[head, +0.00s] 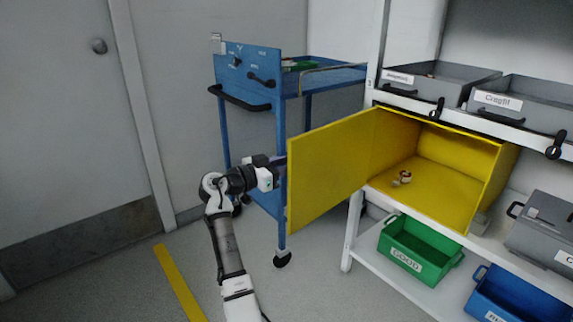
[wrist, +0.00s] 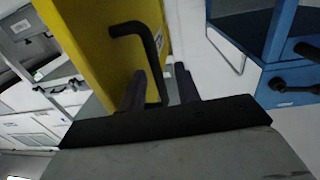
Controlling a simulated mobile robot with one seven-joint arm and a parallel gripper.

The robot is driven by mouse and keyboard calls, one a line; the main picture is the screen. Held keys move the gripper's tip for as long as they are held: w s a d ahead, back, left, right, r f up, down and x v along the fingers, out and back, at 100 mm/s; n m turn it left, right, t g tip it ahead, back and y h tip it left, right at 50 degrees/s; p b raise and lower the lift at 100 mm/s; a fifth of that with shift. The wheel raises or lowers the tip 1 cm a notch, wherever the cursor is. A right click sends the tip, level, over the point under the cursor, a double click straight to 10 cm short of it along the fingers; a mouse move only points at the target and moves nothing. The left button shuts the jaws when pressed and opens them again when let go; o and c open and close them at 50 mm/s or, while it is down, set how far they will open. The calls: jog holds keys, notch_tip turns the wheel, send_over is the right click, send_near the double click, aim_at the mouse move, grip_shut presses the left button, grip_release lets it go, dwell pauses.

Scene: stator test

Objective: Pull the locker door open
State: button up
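The yellow locker door (head: 328,168) stands wide open, swung out to the left of the yellow locker (head: 435,187), whose inside is in plain view. A small red and white object (head: 404,177) is on the locker floor. In the wrist view the door's outer face (wrist: 90,40) carries a black bar handle (wrist: 148,50). My gripper (wrist: 160,85) is at the handle, with its dark fingers on either side of the handle's lower part. Whether the fingers press on it is unclear. In the head view the fingertips are hidden behind the door.
A blue trolley (head: 250,70) stands close behind my gripper and the door. A white shelf holds grey bins (head: 440,82), a green GOOD bin (head: 420,247) and a blue bin (head: 515,297). Floor is clear at the left, by a yellow stripe (head: 180,285).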

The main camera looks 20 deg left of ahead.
jog(key=shift+r, duration=0.1)
jog(key=v, duration=1.3)
jog(key=shift+s+a+p, duration=0.2)
jog(key=shift+s+p, duration=0.05)
jog(key=shift+p, duration=0.2)
